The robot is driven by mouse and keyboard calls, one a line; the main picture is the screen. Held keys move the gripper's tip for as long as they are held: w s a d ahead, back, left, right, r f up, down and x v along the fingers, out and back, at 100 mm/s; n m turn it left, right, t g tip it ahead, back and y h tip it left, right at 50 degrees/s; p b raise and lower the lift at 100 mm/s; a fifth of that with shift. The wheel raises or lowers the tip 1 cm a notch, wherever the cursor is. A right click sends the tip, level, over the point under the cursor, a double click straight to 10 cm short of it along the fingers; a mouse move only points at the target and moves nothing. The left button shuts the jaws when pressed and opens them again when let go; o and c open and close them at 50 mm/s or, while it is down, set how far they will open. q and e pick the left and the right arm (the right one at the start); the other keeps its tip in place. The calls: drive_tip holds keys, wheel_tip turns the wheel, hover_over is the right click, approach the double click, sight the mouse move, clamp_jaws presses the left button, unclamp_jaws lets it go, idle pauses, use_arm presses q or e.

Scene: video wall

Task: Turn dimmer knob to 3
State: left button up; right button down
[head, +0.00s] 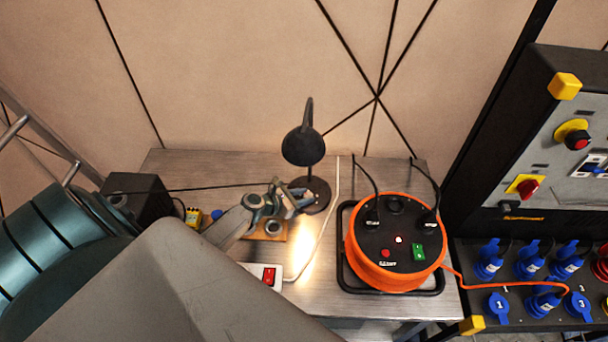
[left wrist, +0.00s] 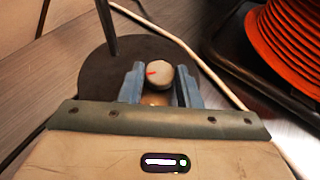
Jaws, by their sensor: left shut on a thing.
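The dimmer knob (left wrist: 160,74) is a round pale cap with a red mark on its upper left, in the left wrist view. My left gripper (left wrist: 160,88) has its two blue-grey fingers on either side of it, shut on the knob. In the head view the left gripper (head: 290,197) reaches over the bench, in front of the desk lamp. A small wooden board (head: 278,238) lies under it, partly hidden by my arm. Any scale numbers around the knob cannot be read. My right gripper is not in view.
A black desk lamp (head: 303,147) stands just behind the gripper. A white cable (head: 327,222) runs to a power strip with a red switch (head: 269,276). An orange cable reel (head: 378,276) stands to the right. A dark box (head: 142,197) sits at the left.

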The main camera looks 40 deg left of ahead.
use_arm(q)
drive_tip(key=m+g+h+b, duration=0.2)
drive_tip(key=m+g+b, duration=0.1)
drive_tip(key=m+b, duration=0.1)
drive_tip(key=w+a+m+g+h+b, duration=0.1)
drive_tip(key=m+g+h+b, duration=0.2)
drive_tip(key=b, duration=0.3)
drive_tip(key=w+m+g+h+b, duration=0.1)
drive_tip(key=m+g+h+b, duration=0.2)
drive_tip(key=m+g+b, duration=0.1)
drive_tip(key=shift+a+f+m+g+b, duration=0.15)
drive_tip(key=shift+f+m+g+b, duration=0.1)
drive_tip(key=shift+m+g+b, duration=0.35)
drive_tip(key=shift+b, duration=0.45)
drive_tip(key=shift+r+m+g+b, duration=0.15)
drive_tip(key=shift+m+g+b, duration=0.25)
drive_tip(key=shift+m+g, duration=0.4)
drive_tip(key=shift+w+r+g, duration=0.1)
drive_tip(key=shift+r+g, duration=0.05)
drive_tip(key=shift+g, duration=0.15)
drive_tip(key=shift+w+r+m+g+p, duration=0.1)
drive_tip(key=shift+r+m+g+p, duration=0.15)
drive_tip(key=shift+m+p, duration=0.4)
drive_tip(key=shift+f+g+p, duration=0.1)
drive_tip(key=shift+g+p, duration=0.25)
drive_tip(key=shift+p, duration=0.3)
drive_tip(key=shift+f+m+g+p, duration=0.15)
drive_tip(key=shift+m+g+p, duration=0.15)
drive_tip(key=shift+m+p, duration=0.05)
drive_tip(key=shift+f, duration=0.1)
